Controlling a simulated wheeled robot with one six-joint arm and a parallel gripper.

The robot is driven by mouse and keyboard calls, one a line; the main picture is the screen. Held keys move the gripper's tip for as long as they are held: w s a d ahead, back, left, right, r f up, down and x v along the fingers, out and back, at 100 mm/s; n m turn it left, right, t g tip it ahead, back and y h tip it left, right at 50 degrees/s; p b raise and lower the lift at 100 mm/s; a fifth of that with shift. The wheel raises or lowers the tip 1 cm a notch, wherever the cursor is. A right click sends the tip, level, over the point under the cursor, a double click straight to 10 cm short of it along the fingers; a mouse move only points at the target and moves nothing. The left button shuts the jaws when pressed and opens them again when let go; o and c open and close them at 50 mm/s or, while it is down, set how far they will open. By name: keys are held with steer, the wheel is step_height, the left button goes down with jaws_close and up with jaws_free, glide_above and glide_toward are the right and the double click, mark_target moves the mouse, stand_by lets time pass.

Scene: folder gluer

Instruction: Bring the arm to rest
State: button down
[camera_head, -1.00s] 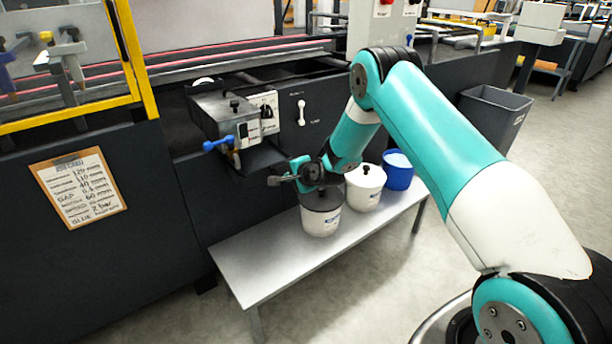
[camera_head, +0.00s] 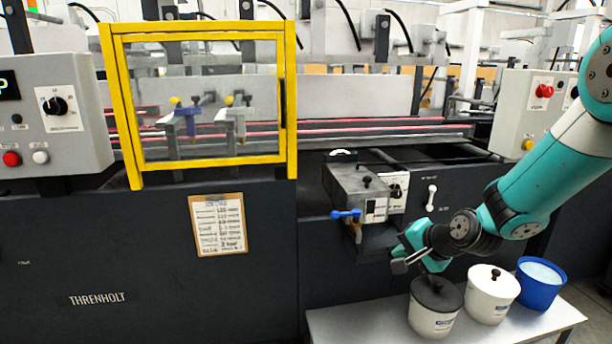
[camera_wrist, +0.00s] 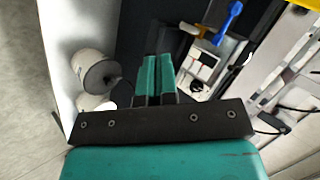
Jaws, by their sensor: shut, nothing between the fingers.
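My gripper (camera_head: 401,262) is at the end of my teal and white arm, in front of the dark machine and above the bench. In the wrist view its two teal fingers (camera_wrist: 155,62) lie close together, shut, with nothing between them. In the head view it is just right of and below the glue unit (camera_head: 362,197) with the blue-handled valve (camera_head: 346,214). The dark-lidded pot (camera_head: 436,305) stands below it, apart from it.
A white pot (camera_head: 491,293) and a blue bucket (camera_head: 540,282) stand on the grey bench (camera_head: 350,325). A yellow-framed guard (camera_head: 291,110) and a note board (camera_head: 218,224) are to the left. A control box (camera_head: 525,110) is at upper right.

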steer(key=s+a+r+n+g, duration=0.2)
steer(key=s+a+r+n, duration=0.25)
steer(key=s, duration=0.35)
steer(key=s+a+r+n+g, duration=0.25)
steer(key=s+r+n, duration=0.2)
steer(key=s, duration=0.25)
steer(key=s+r+n+g, duration=0.2)
steer(key=s+n, duration=0.1)
steer(key=s, duration=0.6)
steer(key=s+r+n+g, duration=0.2)
steer(key=s+n, duration=0.2)
steer(key=s, duration=0.5)
step_height(320, 180, up, 14)
steer(key=p, duration=1.3)
steer(key=shift+a+f+h+p, duration=0.15)
steer(key=shift+f+h+p, duration=0.1)
steer(key=shift+h+p, duration=0.15)
